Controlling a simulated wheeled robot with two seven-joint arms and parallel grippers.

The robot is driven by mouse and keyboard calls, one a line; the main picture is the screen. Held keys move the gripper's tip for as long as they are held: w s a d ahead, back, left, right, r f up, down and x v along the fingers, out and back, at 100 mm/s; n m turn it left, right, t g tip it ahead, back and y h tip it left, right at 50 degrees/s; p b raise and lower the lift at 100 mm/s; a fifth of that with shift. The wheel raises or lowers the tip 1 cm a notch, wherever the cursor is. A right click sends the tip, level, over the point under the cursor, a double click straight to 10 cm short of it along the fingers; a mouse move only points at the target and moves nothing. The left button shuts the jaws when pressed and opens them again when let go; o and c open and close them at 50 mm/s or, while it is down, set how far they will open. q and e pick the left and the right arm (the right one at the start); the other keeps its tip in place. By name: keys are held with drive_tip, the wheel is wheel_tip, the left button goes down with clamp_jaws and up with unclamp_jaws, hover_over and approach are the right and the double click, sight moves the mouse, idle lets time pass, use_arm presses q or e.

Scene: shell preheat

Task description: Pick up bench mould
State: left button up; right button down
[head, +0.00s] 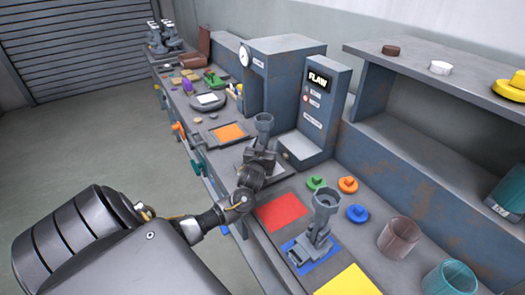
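A grey mould with a round cup on top (326,205) stands upright on a blue mat (332,254) at the front of the bench. A second grey piece with a similar cup (264,124) stands farther back, beside the machine. Which of the two is the bench mould I cannot tell. My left gripper (260,162) is right in front of the second piece and overlaps its lower part. Its fingers blend with the grey piece, so touch or grip is unclear. My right gripper is not in view.
Red (282,212), yellow (348,282) and orange (229,132) mats lie on the bench. Green (316,183), orange (348,184) and blue (357,213) knobbed pieces and two cups (399,238) (449,281) stand right of the front mould. A machine marked FLAW (318,105) and a shelf (440,75) rise behind.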

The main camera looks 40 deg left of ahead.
use_arm(q)
drive_tip(key=shift+w, duration=0.1)
drive_tip(key=shift+a+r, duration=0.1)
clamp_jaws()
idle(0.3)
